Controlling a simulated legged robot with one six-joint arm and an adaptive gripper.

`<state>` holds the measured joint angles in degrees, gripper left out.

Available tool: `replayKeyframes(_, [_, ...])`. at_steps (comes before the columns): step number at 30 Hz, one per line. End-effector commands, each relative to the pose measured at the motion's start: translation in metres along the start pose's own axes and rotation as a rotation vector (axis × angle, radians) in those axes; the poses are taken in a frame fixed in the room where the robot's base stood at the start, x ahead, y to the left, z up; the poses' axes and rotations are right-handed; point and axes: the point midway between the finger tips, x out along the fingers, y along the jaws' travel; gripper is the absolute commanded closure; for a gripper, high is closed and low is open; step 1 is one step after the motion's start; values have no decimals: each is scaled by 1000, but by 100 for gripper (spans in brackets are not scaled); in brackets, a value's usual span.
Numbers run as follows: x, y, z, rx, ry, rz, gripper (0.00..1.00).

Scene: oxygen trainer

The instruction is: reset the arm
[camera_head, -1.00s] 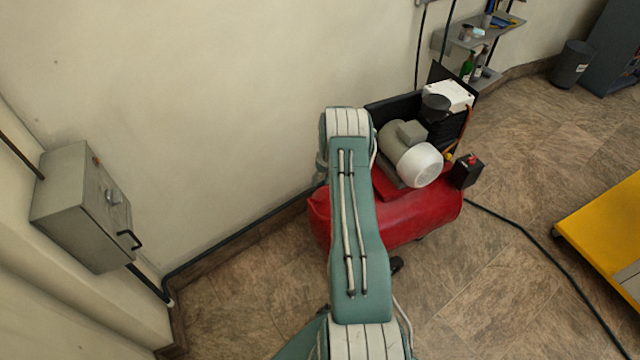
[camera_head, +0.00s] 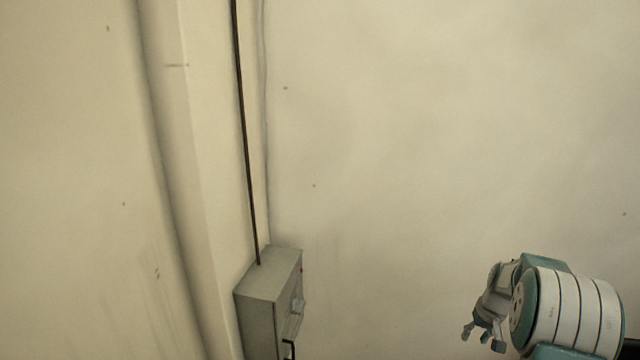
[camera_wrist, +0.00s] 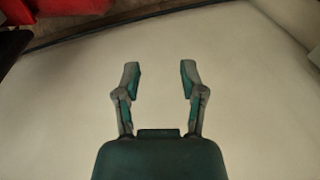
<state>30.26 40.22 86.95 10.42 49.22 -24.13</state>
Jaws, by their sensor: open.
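My gripper (camera_wrist: 160,78) is open and empty in the wrist view, its two fingers apart with bare wall beyond them. In the head view my gripper (camera_head: 484,338) shows at the lower right, at the end of my folded arm, with the cream wall behind it. Most of the arm lies below the frame's edge.
A grey electrical box (camera_head: 268,305) with a black handle is on the wall at the lower left, a dark conduit (camera_head: 243,130) rising from it. A red object (camera_wrist: 70,6) shows at the wrist view's upper left, near a strip of floor. The wall between box and arm is bare.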

Motion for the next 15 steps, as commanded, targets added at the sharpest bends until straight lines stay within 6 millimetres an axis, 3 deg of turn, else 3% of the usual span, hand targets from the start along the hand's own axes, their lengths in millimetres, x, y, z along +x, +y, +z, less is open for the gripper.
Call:
replayKeyframes(1, [-21, -16, 2, -15, 16, 7, 47])
replayKeyframes(6, [-77, -63, 20, -49, 53, 28, 47])
replayKeyframes(15, [-158, -136, 77, -106, 128, 52, 47])
